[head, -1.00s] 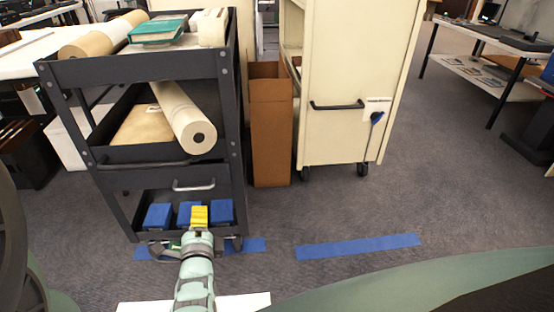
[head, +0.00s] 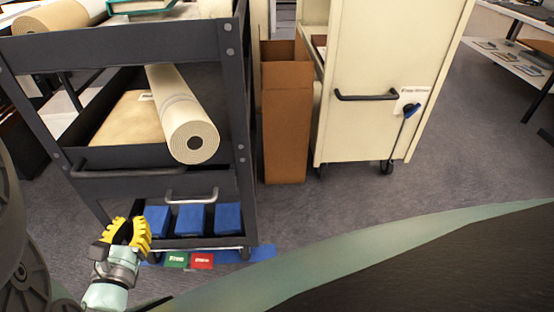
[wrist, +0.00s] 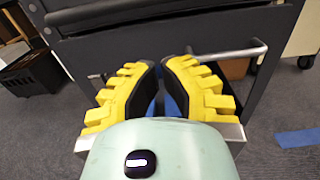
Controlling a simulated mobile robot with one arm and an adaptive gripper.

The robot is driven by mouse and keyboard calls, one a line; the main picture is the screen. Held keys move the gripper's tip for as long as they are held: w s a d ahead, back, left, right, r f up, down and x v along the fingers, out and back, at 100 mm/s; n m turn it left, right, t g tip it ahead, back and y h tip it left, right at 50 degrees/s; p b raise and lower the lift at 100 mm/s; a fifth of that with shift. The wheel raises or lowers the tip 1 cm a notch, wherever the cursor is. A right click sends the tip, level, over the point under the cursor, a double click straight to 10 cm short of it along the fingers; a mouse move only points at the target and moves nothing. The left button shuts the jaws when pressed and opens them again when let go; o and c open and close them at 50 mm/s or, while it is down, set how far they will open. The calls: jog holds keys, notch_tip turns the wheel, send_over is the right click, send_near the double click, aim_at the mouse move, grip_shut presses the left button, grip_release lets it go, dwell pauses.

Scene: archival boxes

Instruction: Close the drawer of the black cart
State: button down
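The black cart (head: 246,120) stands at the left in the head view. Its drawer (head: 228,185) is the dark panel with a silver bar handle (head: 192,195), above the bottom shelf; how far it stands out is hard to tell. My gripper (head: 133,220), with yellow ridged fingers, is low at the cart's front left corner, left of and below the handle. In the wrist view the gripper (wrist: 162,64) has its fingertips almost together with nothing held, and the silver handle (wrist: 225,53) crosses behind them. No contact with the handle is clear.
Several blue boxes (head: 190,220) sit on the bottom shelf. A large paper roll (head: 185,115) sticks out above the drawer. A tall brown box (head: 285,125) and a cream cart (head: 370,130) stand to the right. Green (head: 176,261) and red (head: 202,261) labels lie on the floor tape.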

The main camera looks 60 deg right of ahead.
aim_at(148, 181)
jog(key=b+x, duration=0.2)
jog(key=x, duration=0.8)
jog(key=shift+d, duration=0.1)
jog(key=shift+b, duration=0.3)
jog(key=shift+w+d+f+b, duration=0.2)
jog(key=shift+d+b, duration=0.1)
jog(key=shift+b, duration=0.1)
jog(key=shift+b+x, duration=0.75)
jog(key=shift+x, duration=0.15)
jog(key=shift+w+d+r, duration=0.1)
jog(key=shift+r, duration=0.05)
